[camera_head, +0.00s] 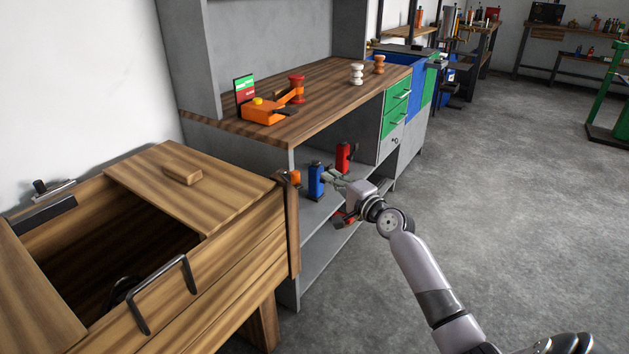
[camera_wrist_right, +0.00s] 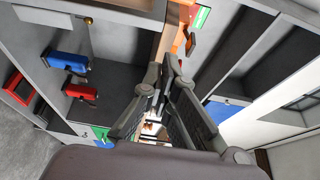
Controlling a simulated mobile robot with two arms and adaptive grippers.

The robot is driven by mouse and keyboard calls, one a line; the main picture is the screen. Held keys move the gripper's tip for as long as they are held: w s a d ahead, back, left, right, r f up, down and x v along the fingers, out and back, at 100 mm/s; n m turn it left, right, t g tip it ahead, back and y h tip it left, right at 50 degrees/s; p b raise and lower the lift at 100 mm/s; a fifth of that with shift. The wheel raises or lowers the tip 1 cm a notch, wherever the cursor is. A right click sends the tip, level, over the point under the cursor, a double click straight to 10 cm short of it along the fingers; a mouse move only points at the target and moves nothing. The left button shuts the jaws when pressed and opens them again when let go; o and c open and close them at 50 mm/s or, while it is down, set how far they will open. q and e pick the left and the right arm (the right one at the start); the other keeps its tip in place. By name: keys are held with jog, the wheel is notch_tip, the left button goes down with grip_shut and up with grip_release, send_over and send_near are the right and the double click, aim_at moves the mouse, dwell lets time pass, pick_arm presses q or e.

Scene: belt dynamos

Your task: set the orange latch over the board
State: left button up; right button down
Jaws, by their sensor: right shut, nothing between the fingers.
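A small orange piece (camera_head: 295,177), which looks like the latch, sits at the top of an upright wooden board (camera_head: 293,230) at the right end of the wooden chest. Whether it lies over the board or beside it, I cannot tell. My right gripper (camera_head: 328,175) is to the right of the orange piece, apart from it, in front of the grey bench's lower shelf. In the right wrist view its fingers (camera_wrist_right: 161,80) are together and empty. My left gripper is not in view.
The chest (camera_head: 225,275) has an open top and a metal handle (camera_head: 160,293). A blue item (camera_head: 316,182) and a red item (camera_head: 343,157) stand on the shelf close to my gripper. An orange device (camera_head: 264,112) lies on the benchtop.

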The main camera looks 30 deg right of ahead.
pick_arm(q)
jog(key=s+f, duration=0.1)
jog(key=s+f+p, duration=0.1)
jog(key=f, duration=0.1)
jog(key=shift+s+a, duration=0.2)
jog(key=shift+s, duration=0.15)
pick_arm(e)
jog(key=w+a, duration=0.1)
jog(key=a, duration=0.1)
jog(key=w+a, duration=0.1)
jog(key=a, duration=0.1)
jog(key=shift+w, duration=0.3)
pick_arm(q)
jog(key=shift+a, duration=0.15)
pick_arm(e)
jog(key=shift+s+a, duration=0.1)
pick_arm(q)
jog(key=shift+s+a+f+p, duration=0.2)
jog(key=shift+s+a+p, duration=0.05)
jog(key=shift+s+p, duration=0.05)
pick_arm(e)
jog(key=shift+a, duration=0.15)
jog(key=shift+a, duration=0.1)
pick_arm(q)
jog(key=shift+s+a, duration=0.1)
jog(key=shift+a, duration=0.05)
